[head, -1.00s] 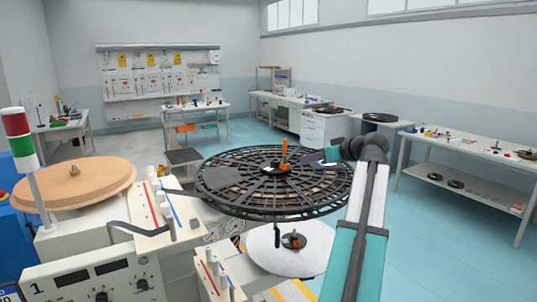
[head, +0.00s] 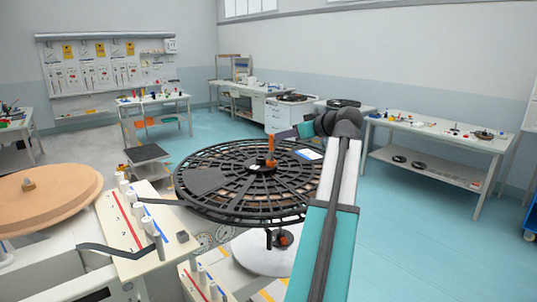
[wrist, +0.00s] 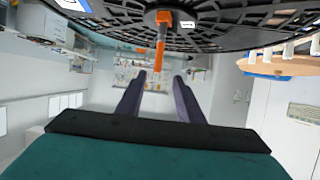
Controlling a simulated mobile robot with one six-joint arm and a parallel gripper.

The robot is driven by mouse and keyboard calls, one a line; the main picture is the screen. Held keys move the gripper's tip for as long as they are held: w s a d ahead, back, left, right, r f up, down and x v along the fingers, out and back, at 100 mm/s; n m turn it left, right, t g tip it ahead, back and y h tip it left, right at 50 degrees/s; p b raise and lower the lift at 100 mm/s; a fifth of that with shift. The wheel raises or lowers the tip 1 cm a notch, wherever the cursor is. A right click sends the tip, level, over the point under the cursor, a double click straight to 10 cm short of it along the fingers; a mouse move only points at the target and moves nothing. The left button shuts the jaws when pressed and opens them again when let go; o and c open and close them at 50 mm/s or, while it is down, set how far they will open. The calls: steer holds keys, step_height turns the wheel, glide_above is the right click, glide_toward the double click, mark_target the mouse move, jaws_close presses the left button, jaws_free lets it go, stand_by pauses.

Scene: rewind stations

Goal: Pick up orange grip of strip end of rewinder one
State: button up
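My gripper (wrist: 156,90) is open and empty, its two purple fingers apart in the wrist view. In the head view the gripper (head: 287,133) is small, beyond the black slotted reel's right part. An orange upright piece (head: 270,150) stands at the hub of this reel (head: 215,207); it also shows in the wrist view (wrist: 160,48), hanging toward the gap between the fingers. I cannot tell whether it is the strip end's grip. A dark strip (head: 110,248) runs by the front left machine, with no orange grip visible on it.
A tan roll (head: 45,197) lies on the left machine. A white disc (head: 258,255) with a small orange-and-black hub sits below the black reel. A side table (head: 440,138) stands at the right. Blue floor (head: 420,235) is clear at the right.

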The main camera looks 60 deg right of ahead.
mark_target(272, 138)
steer(key=shift+w, duration=0.1)
steer(key=p+x, duration=0.2)
steer(key=x, duration=0.5)
steer(key=shift+w+d, duration=0.1)
steer(key=shift+d, duration=0.05)
steer(key=shift+w+d+f, duration=0.15)
steer(key=shift+w+f, duration=0.2)
steer(key=shift+w, duration=0.15)
steer(key=shift+p, duration=0.3)
steer(key=p+x, duration=0.2)
steer(key=x, duration=0.3)
steer(key=shift+d+f+p, duration=0.15)
steer(key=shift+d+p, duration=0.1)
steer(key=shift+p, duration=0.15)
jaws_close()
